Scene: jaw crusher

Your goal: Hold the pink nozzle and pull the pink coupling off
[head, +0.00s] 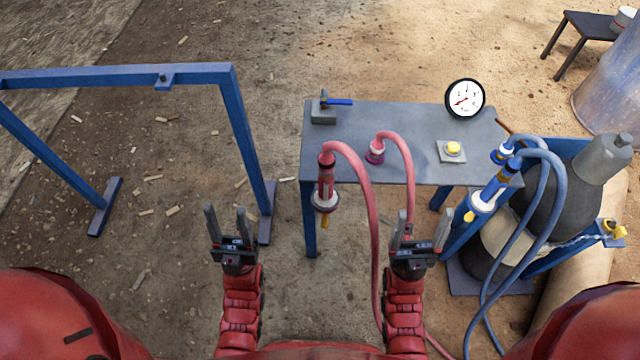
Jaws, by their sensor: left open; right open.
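A pink nozzle (325,178) with a white collar and a yellow tip hangs upright at the front left edge of the grey table, tip down. A pink hose leaves its top and curves down to the right. A pink and purple fitting (376,153), which looks like the pink coupling, sits on the tabletop, with a second pink hose arching from it. My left gripper (227,214) is open and empty, left of and a little below the nozzle. My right gripper (424,222) is open and empty in front of the table, right of the nozzle, near the hoses.
The grey table (410,115) carries a small block with a blue-handled tool (325,110), a dial gauge (465,98) and a yellow button (453,149). A blue nozzle (496,185) with hoses stands right. A blue frame (240,130) stands left. Ground between frame and table is open.

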